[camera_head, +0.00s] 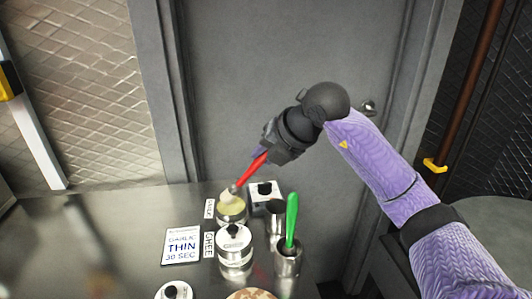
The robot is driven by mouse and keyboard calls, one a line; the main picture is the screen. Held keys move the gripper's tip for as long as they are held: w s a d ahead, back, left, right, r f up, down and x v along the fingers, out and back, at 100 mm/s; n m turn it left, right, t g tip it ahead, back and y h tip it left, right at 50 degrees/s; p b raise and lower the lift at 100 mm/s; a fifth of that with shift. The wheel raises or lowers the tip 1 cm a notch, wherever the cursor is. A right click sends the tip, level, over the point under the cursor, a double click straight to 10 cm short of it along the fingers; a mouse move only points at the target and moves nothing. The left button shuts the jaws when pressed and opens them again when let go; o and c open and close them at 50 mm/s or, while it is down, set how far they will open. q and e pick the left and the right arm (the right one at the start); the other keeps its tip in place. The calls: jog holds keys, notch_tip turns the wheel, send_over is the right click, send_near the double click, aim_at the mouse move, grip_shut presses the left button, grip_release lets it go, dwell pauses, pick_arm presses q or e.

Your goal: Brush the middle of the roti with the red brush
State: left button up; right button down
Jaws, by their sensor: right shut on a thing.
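My right gripper (268,151) is shut on the red brush (250,172), which slants down to the left. The brush's pale bristles (228,196) are at the mouth of an open metal pot (232,217) with pale yellow contents. I cannot tell how deep the bristles reach. The roti (252,295) shows only as a browned edge at the bottom of the picture; its middle is out of view. My left gripper is not in view.
A green-handled brush (291,218) stands in a metal cup (287,262). A lidded metal jar (235,246), another cup (274,216) and a "GARLIC THIN 30 SEC" card (181,246) stand nearby. The metal counter (80,243) is clear at left.

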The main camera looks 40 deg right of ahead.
jog(key=shift+f+b, duration=0.55)
jog(key=shift+f, duration=0.15)
dwell(0.5)
jog(key=shift+f, duration=0.1)
dwell(0.9)
notch_tip(320, 180, up, 7)
jog(key=p, duration=0.7)
jog(key=shift+r, duration=0.2)
jog(key=shift+f, duration=0.15)
